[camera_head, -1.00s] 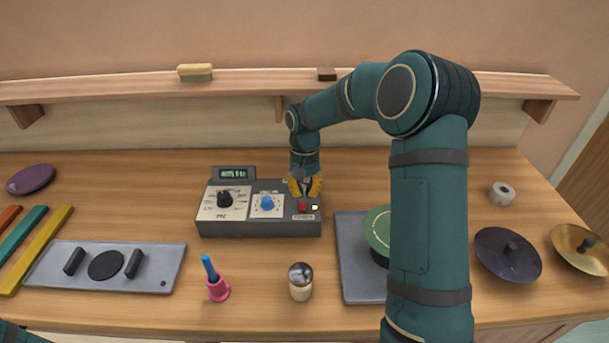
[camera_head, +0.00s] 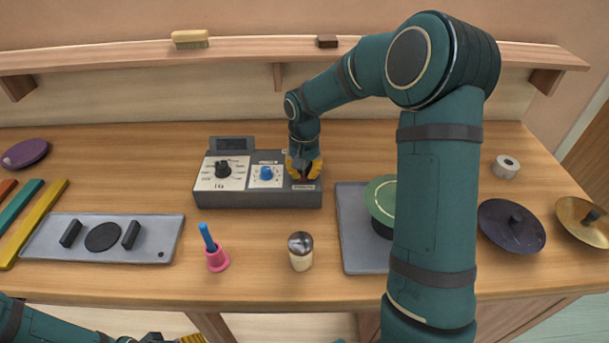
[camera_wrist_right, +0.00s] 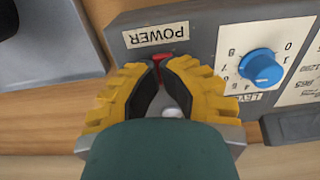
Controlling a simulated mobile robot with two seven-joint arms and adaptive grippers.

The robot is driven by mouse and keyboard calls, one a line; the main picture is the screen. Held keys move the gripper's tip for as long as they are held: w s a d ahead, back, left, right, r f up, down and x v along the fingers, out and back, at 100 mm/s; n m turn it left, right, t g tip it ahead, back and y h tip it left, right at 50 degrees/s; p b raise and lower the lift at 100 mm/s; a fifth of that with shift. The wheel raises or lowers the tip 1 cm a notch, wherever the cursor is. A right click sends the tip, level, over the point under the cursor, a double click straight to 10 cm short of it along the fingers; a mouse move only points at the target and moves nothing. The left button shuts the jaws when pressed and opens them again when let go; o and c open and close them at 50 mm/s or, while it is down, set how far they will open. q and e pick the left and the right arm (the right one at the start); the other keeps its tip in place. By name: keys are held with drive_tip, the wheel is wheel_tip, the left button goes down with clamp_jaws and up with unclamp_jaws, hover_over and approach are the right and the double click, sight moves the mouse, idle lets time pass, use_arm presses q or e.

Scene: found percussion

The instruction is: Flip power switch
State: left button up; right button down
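The grey control box (camera_head: 258,199) stands on the table in the middle of the head view. It has a black knob (camera_head: 223,169), a blue knob (camera_head: 266,173) and a dark, blank display (camera_head: 232,143). In the right wrist view a red power switch (camera_wrist_right: 162,58) sits beside the POWER label (camera_wrist_right: 157,35). My right gripper (camera_head: 304,178) is down at the switch, its yellow fingers on either side, tips close together but apart. The gripper partly hides the switch. My left gripper (camera_head: 178,339) is only partly in view at the bottom edge, low in front of the table.
A grey plate with a green disc (camera_head: 380,200) lies right of the box. A shaker (camera_head: 300,251) and a pink holder with a blue stick (camera_head: 217,259) stand in front. A grey panel (camera_head: 60,250) lies left. A shelf (camera_head: 110,57) runs behind.

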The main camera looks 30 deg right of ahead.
drive_tip(key=shift+s+f+t+h+b, duration=0.3)
drive_tip(key=shift+t+h+b, duration=0.1)
drive_tip(key=shift+t+b, duration=0.15)
use_arm(q)
drive_tip(key=shift+s+f, duration=0.1)
drive_tip(key=shift+f, duration=0.8)
use_arm(e)
drive_tip(key=shift+a, duration=0.1)
drive_tip(key=shift+w+d, duration=0.15)
drive_tip(key=shift+d, duration=0.05)
use_arm(q)
drive_tip(key=shift+r, duration=0.2)
use_arm(e)
drive_tip(key=shift+w+d, duration=0.3)
drive_tip(key=shift+w, duration=0.15)
drive_tip(key=shift+f, duration=0.1)
